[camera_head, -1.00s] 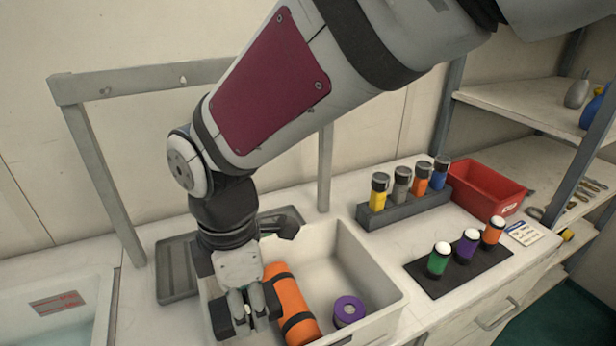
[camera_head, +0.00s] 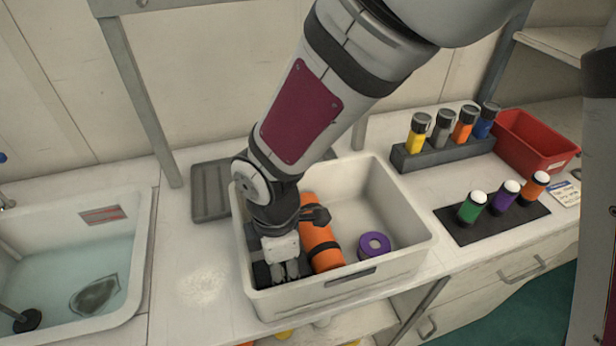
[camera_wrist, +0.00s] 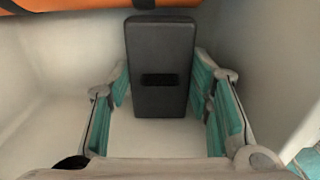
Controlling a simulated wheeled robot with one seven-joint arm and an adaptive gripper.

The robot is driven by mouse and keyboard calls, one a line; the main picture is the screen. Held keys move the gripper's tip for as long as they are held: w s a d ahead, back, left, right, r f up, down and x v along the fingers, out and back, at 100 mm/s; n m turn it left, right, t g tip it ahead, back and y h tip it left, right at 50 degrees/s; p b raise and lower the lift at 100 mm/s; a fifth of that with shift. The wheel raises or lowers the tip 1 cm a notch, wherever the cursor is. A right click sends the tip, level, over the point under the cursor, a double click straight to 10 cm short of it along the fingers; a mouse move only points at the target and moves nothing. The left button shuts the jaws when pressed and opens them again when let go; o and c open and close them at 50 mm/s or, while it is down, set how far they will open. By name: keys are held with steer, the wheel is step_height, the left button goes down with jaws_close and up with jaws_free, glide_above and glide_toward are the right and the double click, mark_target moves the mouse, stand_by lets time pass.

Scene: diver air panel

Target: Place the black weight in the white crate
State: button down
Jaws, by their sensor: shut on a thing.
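The black weight (camera_wrist: 162,50) is a dark flat block with a slot in its face. In the wrist view it stands between the two teal-padded fingers of my gripper (camera_wrist: 161,88), which is shut on it. In the head view my gripper (camera_head: 284,268) reaches down inside the left end of the white crate (camera_head: 350,290); the weight shows there only as dark parts beside the fingers. The pale crate floor shows below the weight in the wrist view. I cannot tell whether the weight touches the floor.
An orange cylinder (camera_head: 320,240) lies in the crate right beside my gripper, with a purple ring (camera_head: 374,246) further right. A water-filled sink (camera_head: 70,260) is to the left. A bottle rack (camera_head: 440,150), dark mat (camera_head: 490,222) and red bin (camera_head: 535,140) stand right.

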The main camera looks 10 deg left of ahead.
mark_target(283, 268)
steer(key=shift+f, duration=1)
steer(key=shift+f, duration=0.15)
steer(key=c, duration=0.8)
jaws_free()
step_height(283, 268, up, 11)
steer(key=shift+r+p, duration=0.2)
steer(key=shift+p, duration=0.15)
steer(key=w+d+r+m+t, duration=0.2)
steer(key=w+d+r+m, duration=0.2)
steer(key=d+r+m, duration=0.5)
steer(key=s+d+r+m, duration=0.1)
steer(key=s+d+m, duration=0.2)
steer(key=d+m, duration=0.2)
steer(key=s+d+r+m+t, duration=0.1)
steer(key=d+m, duration=0.4)
steer(key=d, duration=0.5)
steer(key=s+d+r+m+t, duration=0.1)
steer(key=s+d+r+m, duration=0.2)
steer(key=d, duration=0.5)
steer(key=shift+s+d+m, duration=0.1)
steer(key=shift+s+m, duration=0.8)
steer(key=shift+m, duration=0.3)
